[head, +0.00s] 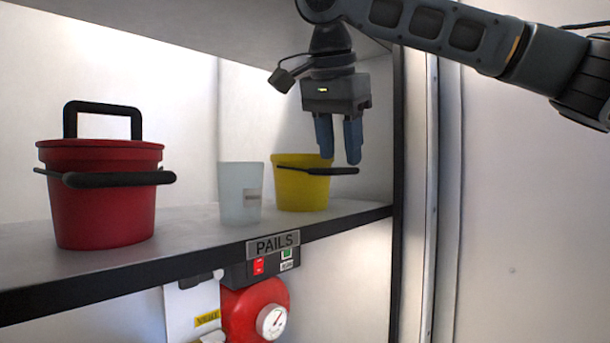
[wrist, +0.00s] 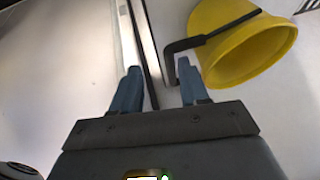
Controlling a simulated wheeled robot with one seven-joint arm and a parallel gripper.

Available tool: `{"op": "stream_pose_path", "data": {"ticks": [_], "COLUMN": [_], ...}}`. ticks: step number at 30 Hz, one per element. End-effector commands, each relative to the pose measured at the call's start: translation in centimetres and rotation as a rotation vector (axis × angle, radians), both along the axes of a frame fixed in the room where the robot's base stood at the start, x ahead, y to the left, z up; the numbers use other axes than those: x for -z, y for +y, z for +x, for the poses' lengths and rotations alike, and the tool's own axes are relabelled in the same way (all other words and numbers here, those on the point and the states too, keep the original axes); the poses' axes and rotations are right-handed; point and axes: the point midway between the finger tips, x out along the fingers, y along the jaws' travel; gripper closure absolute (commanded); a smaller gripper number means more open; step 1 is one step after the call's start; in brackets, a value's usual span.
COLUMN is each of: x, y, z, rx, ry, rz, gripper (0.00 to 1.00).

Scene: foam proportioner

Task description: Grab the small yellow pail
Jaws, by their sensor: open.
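The small yellow pail (head: 301,190) stands upright on the shelf near its right end, with a black handle sticking out to the right. In the wrist view the yellow pail (wrist: 245,50) is at the upper right, and its black handle (wrist: 212,36) reaches down to the tip of the right finger. My gripper (head: 340,160) points down with its blue fingers apart, above and to the right of the pail. The wrist view shows nothing held between the fingers (wrist: 160,85). I cannot tell whether a finger touches the handle.
A white cup-like container (head: 240,193) stands left of the yellow pail. A larger red pail (head: 104,200) stands further left. The shelf (head: 190,240) has a dark front edge with a PAILS label (head: 273,244). A cabinet post (head: 398,150) rises close to the right.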

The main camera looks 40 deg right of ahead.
Motion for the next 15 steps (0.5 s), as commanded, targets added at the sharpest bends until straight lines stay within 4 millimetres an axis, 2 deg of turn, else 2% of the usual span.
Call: {"op": "stream_pose_path", "data": {"ticks": [3, 9, 15], "x": [-0.3, 0.0, 2.0], "y": [-1.5, -2.5, -3.4], "z": [1.1, 1.8, 2.3], "rx": [0.001, -0.001, 0.0], "ry": [0.001, -0.001, 0.002], "rz": [0.0, -0.001, 0.0], "gripper": [0.56, 0.56, 0.56]}}
